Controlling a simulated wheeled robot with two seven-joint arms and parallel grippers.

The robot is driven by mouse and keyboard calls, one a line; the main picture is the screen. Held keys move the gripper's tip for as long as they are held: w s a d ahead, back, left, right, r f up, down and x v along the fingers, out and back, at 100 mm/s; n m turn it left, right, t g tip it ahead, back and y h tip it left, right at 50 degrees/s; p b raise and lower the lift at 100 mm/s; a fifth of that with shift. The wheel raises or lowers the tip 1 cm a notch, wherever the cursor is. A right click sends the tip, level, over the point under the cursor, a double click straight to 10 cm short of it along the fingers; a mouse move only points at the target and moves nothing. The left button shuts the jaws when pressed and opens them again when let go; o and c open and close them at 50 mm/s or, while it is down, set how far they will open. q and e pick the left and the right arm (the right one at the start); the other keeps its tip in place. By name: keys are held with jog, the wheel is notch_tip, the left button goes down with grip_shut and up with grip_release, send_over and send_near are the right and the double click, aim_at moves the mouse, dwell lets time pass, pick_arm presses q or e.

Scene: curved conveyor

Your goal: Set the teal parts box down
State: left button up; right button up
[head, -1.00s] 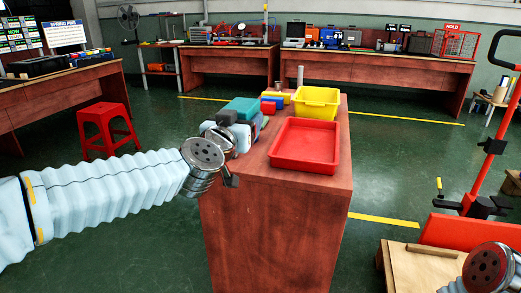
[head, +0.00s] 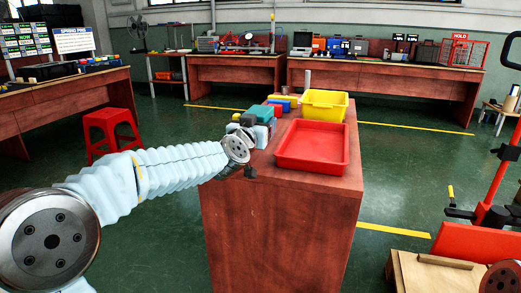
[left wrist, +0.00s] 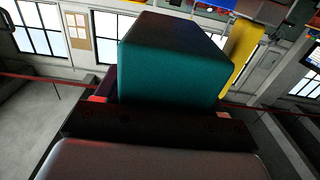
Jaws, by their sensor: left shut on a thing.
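The teal parts box (head: 261,113) is at the far left side of the wooden table, in front of the small colored boxes. My left gripper (head: 257,125) is shut on it, with the arm reaching in from the left. In the left wrist view the teal box (left wrist: 170,65) fills the upper middle, just beyond the dark gripper body (left wrist: 160,122). Its underside is hidden, so I cannot tell if it touches the tabletop. My right gripper is out of the picture; only a right arm joint shows at the lower right.
The wooden table (head: 285,195) carries a red tray (head: 312,147), a yellow bin (head: 324,104) and a blue box (head: 279,101) close to the teal one. A red stool (head: 109,125) stands on the floor to the left.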

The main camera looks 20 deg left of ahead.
pick_arm(q)
jog(key=w+f, duration=0.2)
jog(key=shift+w+a+f+b, duration=0.1)
jog(key=shift+f+b, duration=0.2)
jog(key=shift+b, duration=0.05)
jog(key=shift+w+f+b, duration=0.15)
jog(key=shift+f+b, duration=0.05)
jog(key=shift+f, duration=0.45)
jog(key=shift+w+f+b, duration=0.15)
jog(key=shift+f+b, duration=0.05)
jog(key=shift+f, duration=0.8)
jog(key=shift+r, duration=0.1)
jog(key=shift+f, duration=0.2)
jog(key=o, duration=1.4)
jog(key=shift+f, duration=0.1)
